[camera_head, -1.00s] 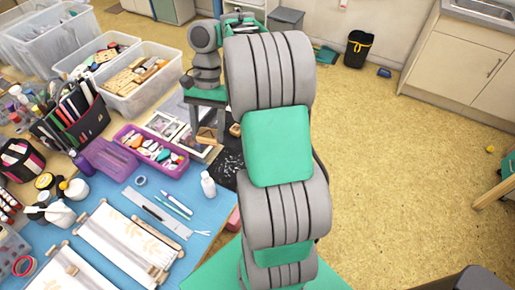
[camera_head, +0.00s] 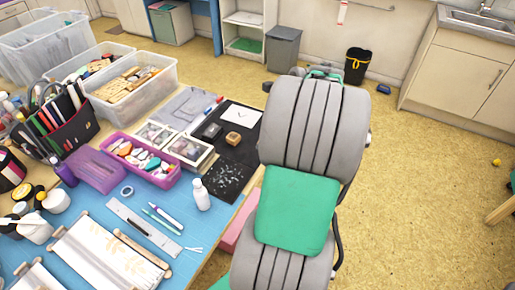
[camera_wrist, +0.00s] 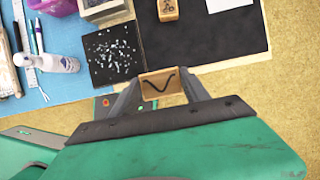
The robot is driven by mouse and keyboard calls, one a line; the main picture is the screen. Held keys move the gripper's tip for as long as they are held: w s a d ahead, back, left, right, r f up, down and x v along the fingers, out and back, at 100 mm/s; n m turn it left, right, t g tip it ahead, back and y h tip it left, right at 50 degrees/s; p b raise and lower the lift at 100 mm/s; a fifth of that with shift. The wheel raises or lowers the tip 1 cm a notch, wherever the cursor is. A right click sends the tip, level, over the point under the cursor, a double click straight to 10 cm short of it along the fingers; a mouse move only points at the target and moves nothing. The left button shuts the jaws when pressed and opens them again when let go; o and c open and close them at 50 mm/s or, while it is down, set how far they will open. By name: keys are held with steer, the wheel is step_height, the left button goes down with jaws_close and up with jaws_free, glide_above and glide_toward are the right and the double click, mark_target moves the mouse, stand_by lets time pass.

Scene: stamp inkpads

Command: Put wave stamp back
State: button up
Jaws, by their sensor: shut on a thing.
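My gripper (camera_wrist: 161,92) is shut on the wave stamp (camera_wrist: 156,82), a small wooden block with a black wave line on the face toward the wrist camera. The stamp is between the fingertips, just off the table edge in the wrist view. In the head view my arm hides both the gripper and the stamp. Another wooden stamp (camera_head: 233,139) with a dark mark sits on the black mat (camera_head: 246,150); it also shows at the top of the wrist view (camera_wrist: 167,10), ahead of my gripper.
A speckled black square (camera_head: 229,180), a white bottle (camera_head: 201,195) and a purple tray (camera_head: 143,158) are nearby. The black mat has bare room to the right in the wrist view.

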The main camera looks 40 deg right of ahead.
steer(key=w+f, duration=0.3)
steer(key=w+d+f, duration=0.1)
steer(key=w+f, duration=0.2)
steer(key=shift+d+f+b, duration=0.1)
steer(key=shift+f+b, duration=0.1)
steer(key=shift+b, duration=0.1)
steer(key=shift+f, duration=1.5)
steer(key=shift+f, duration=0.15)
steer(key=o, duration=1.2)
steer(key=shift+o, duration=0.2)
